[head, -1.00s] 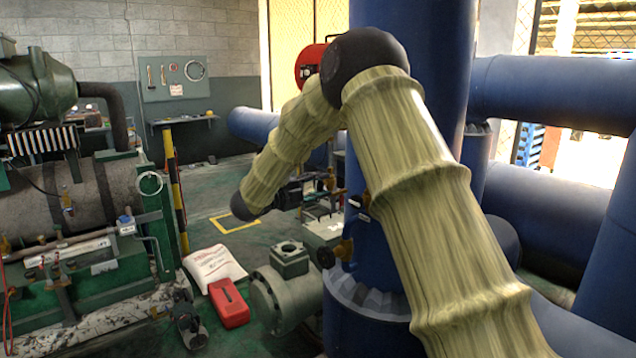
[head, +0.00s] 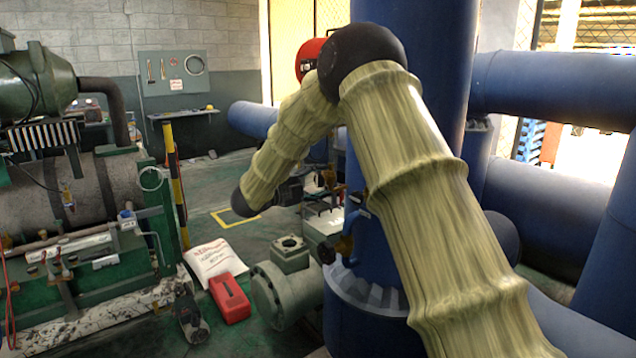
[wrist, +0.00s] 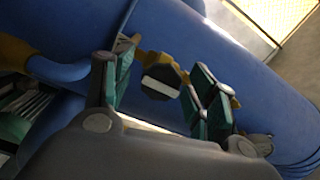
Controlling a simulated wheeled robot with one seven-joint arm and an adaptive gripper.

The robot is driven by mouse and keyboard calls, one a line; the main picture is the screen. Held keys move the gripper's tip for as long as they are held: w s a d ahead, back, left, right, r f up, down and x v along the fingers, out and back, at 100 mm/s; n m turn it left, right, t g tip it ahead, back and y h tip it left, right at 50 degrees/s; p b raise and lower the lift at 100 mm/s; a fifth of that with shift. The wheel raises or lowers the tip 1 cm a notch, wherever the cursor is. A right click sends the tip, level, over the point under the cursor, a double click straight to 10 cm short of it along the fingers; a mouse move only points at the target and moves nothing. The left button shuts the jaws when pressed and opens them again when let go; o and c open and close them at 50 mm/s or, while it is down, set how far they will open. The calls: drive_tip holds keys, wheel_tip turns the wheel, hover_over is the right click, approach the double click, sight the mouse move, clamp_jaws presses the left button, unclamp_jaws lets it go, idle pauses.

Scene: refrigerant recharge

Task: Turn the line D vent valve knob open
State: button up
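In the wrist view a dark, many-sided knob (wrist: 160,82) with a pale bar across its face sits on a brass-coloured fitting against a blue pipe. My gripper (wrist: 162,98) is open, its teal-padded fingers on either side of the knob. Gaps show between the knob and both pads, so I see no contact. In the head view my gripper (head: 314,184) is small, left of the blue column, and its fingertips are hard to make out. A dark round knob (head: 327,250) shows lower on the column's left side. I cannot tell if it is the same knob, and no line label is readable.
The thick blue column (head: 372,262) stands behind my arm, with a blue handle (head: 356,212) on its left side. A grey-green flanged fitting (head: 287,283), a red case (head: 230,298) and a white bag (head: 213,262) are on the floor. Green machinery (head: 85,270) fills the left.

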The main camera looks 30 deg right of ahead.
drive_tip(key=s+a, duration=0.1)
drive_tip(key=a, duration=1.1)
idle(0.5)
